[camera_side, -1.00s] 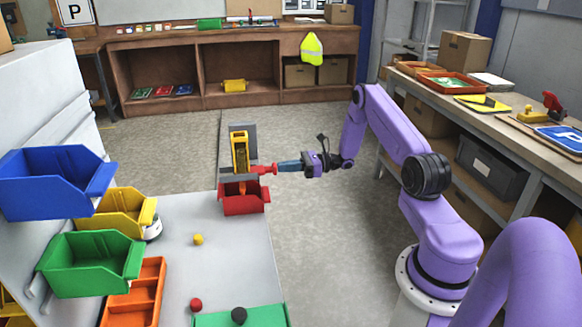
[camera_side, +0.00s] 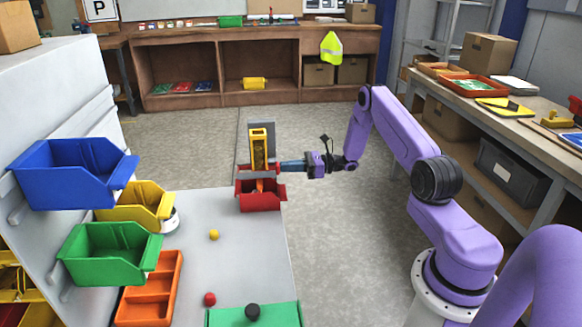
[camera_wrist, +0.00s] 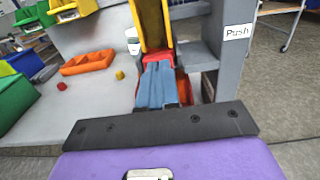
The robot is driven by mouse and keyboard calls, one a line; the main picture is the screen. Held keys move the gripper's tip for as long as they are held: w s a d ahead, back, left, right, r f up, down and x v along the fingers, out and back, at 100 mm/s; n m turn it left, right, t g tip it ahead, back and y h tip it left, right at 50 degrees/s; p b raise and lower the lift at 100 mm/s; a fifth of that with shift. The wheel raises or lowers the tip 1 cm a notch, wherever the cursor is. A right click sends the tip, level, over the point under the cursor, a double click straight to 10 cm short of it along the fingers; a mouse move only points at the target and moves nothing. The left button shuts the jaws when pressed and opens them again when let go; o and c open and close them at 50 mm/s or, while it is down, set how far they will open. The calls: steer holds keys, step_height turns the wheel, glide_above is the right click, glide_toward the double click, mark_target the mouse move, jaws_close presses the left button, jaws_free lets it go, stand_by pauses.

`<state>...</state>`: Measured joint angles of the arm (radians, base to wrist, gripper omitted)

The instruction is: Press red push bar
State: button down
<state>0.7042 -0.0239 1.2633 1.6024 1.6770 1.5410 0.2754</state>
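The red push bar (camera_side: 272,169) juts from the right side of an upright yellow housing (camera_side: 258,148) on a grey stand. In the wrist view, the red of the bar (camera_wrist: 158,57) shows just beyond my fingertips, below the yellow frame. My gripper (camera_side: 282,166) has blue fingers reaching left, with the tips against the bar's right end. In the wrist view, the fingers of my gripper (camera_wrist: 158,68) lie side by side, closed, with nothing seen between them. The fingers partly hide the bar there.
A red bin (camera_side: 260,200) sits just below the bar. A "Push" label (camera_wrist: 237,32) is on the grey stand. Blue, yellow and green bins hang at left.

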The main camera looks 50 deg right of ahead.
steer(key=shift+w+a, duration=0.2)
steer(key=shift+a, duration=0.1)
steer(key=v, duration=1.4)
steer(key=shift+s+d, duration=0.2)
steer(key=shift+d, duration=0.15)
steer(key=s+a+r+n+g, duration=0.1)
steer(key=a+r+n+g, duration=0.45)
steer(key=a, duration=0.55)
steer(key=s+a+r+n+g, duration=0.1)
steer(key=a+r+n+g, duration=0.1)
steer(key=a+n+g, duration=0.8)
steer(key=s+a+r+n+g+h, duration=0.3)
steer(key=s+a+n+h, duration=0.25)
steer(key=s+a, duration=0.45)
steer(key=s+a+r+n+t+h, duration=0.1)
steer(key=s+n+t+h, duration=0.2)
steer(key=s+n, duration=0.5)
steer(key=s+a+r+n+t+h, duration=0.2)
steer(key=s+n+t+h, duration=0.1)
steer(key=s+n, duration=0.4)
steer(key=n+h, duration=0.1)
steer(key=n, duration=0.2)
steer(key=shift+s+r+n, duration=0.3)
steer(key=shift+s, duration=0.1)
